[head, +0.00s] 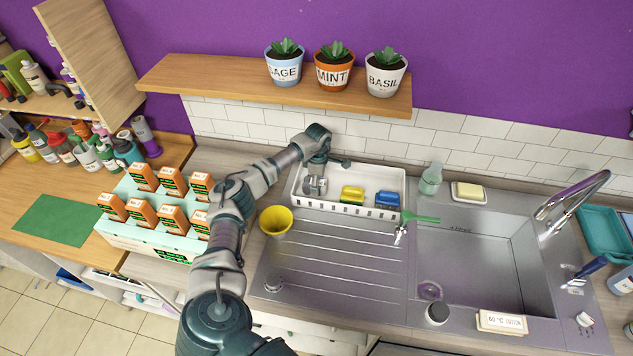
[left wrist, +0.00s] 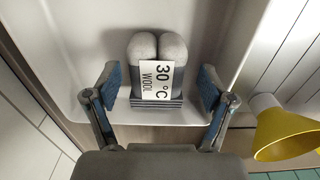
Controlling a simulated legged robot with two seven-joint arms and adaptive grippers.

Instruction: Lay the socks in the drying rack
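A white slotted rack (head: 381,213) stands on the counter at the back of the ridged drainboard. Inside it lie grey socks (head: 315,186), yellow-green socks (head: 352,195) and blue socks (head: 387,199), left to right. My left gripper (head: 322,163) is over the rack's left end, above the grey socks. In the left wrist view the grey socks (left wrist: 157,50) lie in the white rack (left wrist: 80,30) with a "30 °C WOOL" label. My open left gripper's (left wrist: 158,74) fingers are on either side of them, with gaps. My right gripper is not in view.
A green-handled utensil (head: 420,217) lies at the rack's right front. A shelf (head: 230,83) with potted herbs hangs above.

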